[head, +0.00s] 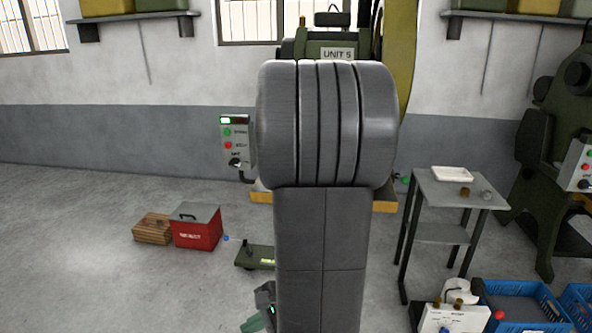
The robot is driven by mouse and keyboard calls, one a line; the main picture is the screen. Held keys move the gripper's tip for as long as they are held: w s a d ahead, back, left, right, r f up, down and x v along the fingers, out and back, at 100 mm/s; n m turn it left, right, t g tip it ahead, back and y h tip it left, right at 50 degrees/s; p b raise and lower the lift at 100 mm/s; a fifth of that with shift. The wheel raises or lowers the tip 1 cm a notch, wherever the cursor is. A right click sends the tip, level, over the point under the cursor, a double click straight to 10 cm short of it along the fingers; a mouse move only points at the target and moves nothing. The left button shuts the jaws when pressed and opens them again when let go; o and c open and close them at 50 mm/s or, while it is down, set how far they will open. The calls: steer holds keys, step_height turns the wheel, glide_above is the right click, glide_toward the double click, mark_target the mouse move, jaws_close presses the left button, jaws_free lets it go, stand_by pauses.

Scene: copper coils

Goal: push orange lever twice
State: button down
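No orange lever can be made out in the head view. My own grey arm link (322,130) fills the middle of the picture and hides much of the green machine (300,46) marked "UNIT 5" behind it. A grey control box (237,143) with a green button, a red button and a black knob sticks out left of the arm link. A low green device (256,257) with a thin rod ending in a blue knob stands on the floor.
A red box (196,228) and a wooden block (153,228) lie on the floor at left. A grey side table (460,190) bears a white tray (452,174). Blue crates (524,290) stand at lower right, with another green machine (548,150) behind. The left floor is largely clear.

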steer(key=w+a+r+m+t+y+p, duration=0.1)
steer(key=w+a+m+t+y+p, duration=0.3)
steer(key=w+a+m, duration=0.9)
steer(key=shift+w+a+r+m+t+p, duration=0.35)
steer(key=shift+w+t+p, duration=0.3)
steer(key=shift+w+t, duration=0.65)
steer(key=shift+w+f, duration=0.1)
steer(key=shift+w, duration=0.1)
